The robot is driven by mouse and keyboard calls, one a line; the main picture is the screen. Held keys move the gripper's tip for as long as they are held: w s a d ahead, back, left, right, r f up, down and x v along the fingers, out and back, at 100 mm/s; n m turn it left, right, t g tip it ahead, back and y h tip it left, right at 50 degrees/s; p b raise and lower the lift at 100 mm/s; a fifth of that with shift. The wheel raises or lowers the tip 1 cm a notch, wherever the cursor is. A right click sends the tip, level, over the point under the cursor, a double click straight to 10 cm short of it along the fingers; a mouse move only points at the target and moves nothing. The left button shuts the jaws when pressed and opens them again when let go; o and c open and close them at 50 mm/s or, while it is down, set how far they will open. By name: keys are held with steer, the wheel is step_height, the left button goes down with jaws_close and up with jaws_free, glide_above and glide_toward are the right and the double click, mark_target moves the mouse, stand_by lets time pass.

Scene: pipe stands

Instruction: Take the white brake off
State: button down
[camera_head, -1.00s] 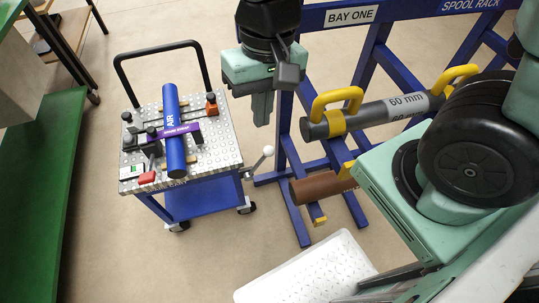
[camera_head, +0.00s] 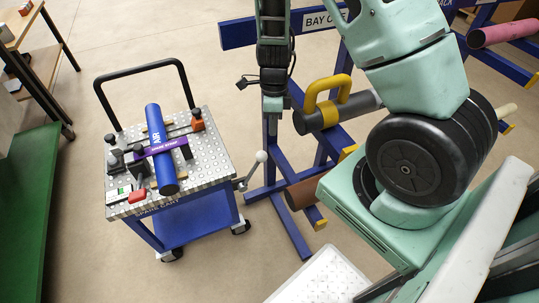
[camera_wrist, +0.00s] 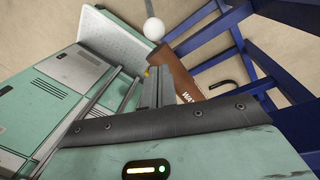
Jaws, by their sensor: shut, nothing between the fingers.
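The white brake knob (camera_head: 261,156) is a ball on a thin grey lever at the right side of the blue cart (camera_head: 186,221), with the lever slanting up and right. In the wrist view the white ball (camera_wrist: 154,29) shows beyond my fingertips, near the top. My gripper (camera_head: 272,104) points down in front of the rack, above and slightly right of the knob in the head view. Its fingers (camera_wrist: 158,72) look together and empty in the wrist view. They appear apart from the ball.
The blue rack (camera_head: 290,222) stands to the right, with a brown pipe (camera_head: 304,191) and a yellow-handled grey pipe (camera_head: 359,106). A white tray (camera_head: 322,277) is in front. Floor shows between cart and tray.

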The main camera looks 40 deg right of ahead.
step_height(320, 180, down, 10)
steer(key=s+a+b, duration=0.1)
steer(key=b, duration=0.1)
steer(key=shift+s+a, duration=0.15)
stand_by(0.4)
steer(key=shift+r, duration=0.25)
